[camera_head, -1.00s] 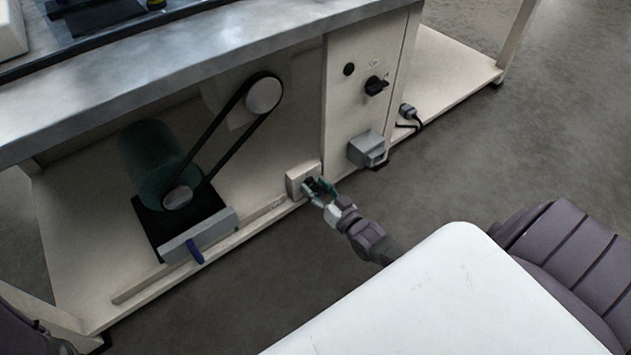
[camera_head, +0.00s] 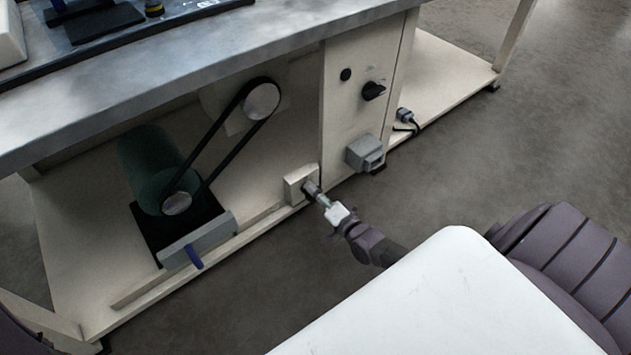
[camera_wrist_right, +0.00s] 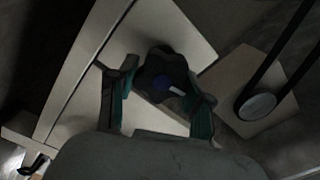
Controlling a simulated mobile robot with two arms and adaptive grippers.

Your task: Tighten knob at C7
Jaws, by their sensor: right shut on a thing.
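The knob (camera_wrist_right: 163,75) is black and lobed, with a blue centre and a pale mark, in the right wrist view. It sits on the face of a small cream block (camera_head: 296,184) low on the bench frame. My right gripper (camera_head: 312,191) is at that block, and it is shut on the knob, with one finger on each side in the right wrist view (camera_wrist_right: 160,95). In the head view the gripper mostly hides the knob. I see no label reading C7. My left gripper is not in view.
A motor (camera_head: 150,165) with a black belt (camera_head: 222,145) running to an upper pulley stands left of the block. A blue-handled grey bracket (camera_head: 203,238) is in front of it. A grey box (camera_head: 364,152) and a black rotary switch (camera_head: 373,91) are to the right. The metal tabletop (camera_head: 130,90) overhangs above.

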